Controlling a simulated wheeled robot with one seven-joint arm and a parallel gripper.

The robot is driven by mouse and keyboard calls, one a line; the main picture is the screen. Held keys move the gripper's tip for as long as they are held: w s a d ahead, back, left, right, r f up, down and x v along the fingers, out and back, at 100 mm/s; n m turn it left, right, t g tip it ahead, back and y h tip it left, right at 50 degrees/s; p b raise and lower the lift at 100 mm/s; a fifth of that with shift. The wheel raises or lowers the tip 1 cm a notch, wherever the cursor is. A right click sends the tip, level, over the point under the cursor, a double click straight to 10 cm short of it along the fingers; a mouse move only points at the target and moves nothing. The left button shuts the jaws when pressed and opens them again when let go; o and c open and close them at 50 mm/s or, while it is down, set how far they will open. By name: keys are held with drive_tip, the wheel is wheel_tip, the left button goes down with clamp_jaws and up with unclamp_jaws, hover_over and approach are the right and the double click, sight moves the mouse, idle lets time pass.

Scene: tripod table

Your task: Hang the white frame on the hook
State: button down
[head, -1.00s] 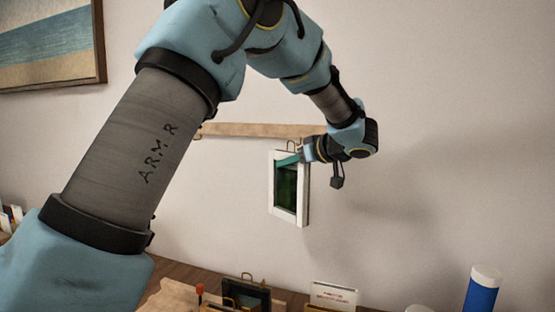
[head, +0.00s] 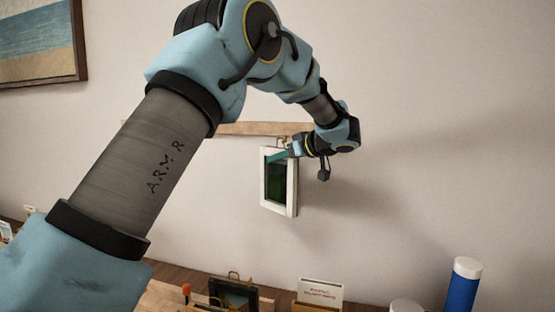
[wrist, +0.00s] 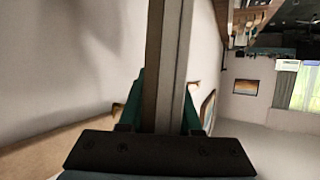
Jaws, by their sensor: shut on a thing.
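The white frame (head: 292,190) with a dark green picture hangs upright in my grip in front of the wall. A small brass loop shows at its top edge. My gripper (head: 294,151) is shut on the frame's upper right part with its teal fingers. In the wrist view, the frame (wrist: 172,60) stands edge-on between the fingers (wrist: 160,115). The loop is close to the wooden rail (head: 262,129) on the wall. I cannot make out the hook clearly in the head view, nor whether the loop touches it.
Below are a dark frame with a brass loop (head: 234,292), a white card (head: 320,291) in a holder, and a blue cylinder with a white lid (head: 462,285). A beach picture (head: 38,40) hangs at upper left. The wall right of my gripper is clear.

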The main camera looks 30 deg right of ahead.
drive_tip(key=shift+w+d+f, duration=0.25)
drive_tip(key=shift+w+d, duration=0.45)
drive_tip(key=shift+w, duration=0.05)
drive_tip(key=shift+w+d+f, duration=0.25)
drive_tip(key=shift+w+d, duration=0.45)
drive_tip(key=shift+w, duration=0.05)
